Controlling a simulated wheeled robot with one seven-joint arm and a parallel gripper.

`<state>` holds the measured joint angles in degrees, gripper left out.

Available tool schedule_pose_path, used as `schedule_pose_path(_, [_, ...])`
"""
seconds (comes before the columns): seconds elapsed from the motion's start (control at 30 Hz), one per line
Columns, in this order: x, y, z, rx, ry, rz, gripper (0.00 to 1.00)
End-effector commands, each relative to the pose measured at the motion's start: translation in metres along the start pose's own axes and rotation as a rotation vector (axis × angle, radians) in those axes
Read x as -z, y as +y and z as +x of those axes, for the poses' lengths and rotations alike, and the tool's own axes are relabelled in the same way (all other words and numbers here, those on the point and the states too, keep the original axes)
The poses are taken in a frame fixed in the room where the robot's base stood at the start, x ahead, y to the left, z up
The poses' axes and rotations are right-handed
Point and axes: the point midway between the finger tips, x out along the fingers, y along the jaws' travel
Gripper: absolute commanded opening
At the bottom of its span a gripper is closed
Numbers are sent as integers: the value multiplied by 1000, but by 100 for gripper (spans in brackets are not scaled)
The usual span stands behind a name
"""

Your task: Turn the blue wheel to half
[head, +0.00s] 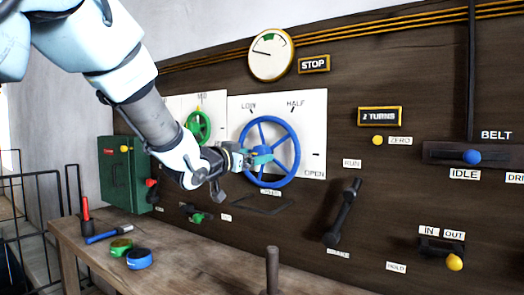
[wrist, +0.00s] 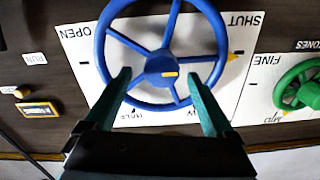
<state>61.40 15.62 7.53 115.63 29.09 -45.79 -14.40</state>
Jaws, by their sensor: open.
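The blue wheel (head: 297,152) is mounted on a white plate (head: 315,112) marked LOW, HALF and OPEN; the SHUT side is hidden in the head view behind my arm. The wheel also shows in the upside-down wrist view (wrist: 102,48), where an orange pointer (wrist: 236,57) at its rim lies near SHUT. My gripper (head: 262,158) is open in front of the wheel. In the wrist view its two teal fingers (wrist: 160,75) reach over the wheel on either side of the hub. I cannot tell whether they touch it.
A smaller green wheel (head: 199,127) is left of the blue one. A dark lever (head: 343,212) and a blue-knobbed BELT slider (head: 472,157) are to the right. A bench (head: 190,254) below holds a red-handled tool (head: 86,212) and green and blue round items.

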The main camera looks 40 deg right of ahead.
Motion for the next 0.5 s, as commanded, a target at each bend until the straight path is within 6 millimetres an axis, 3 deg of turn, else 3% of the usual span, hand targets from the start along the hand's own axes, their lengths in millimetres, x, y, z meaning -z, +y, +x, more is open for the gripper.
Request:
schedule_pose_path(0.2, [1,0,35,0,-1,0,89])
schedule_pose_path(0.5, [0,-1,49,3,-1,-1,89])
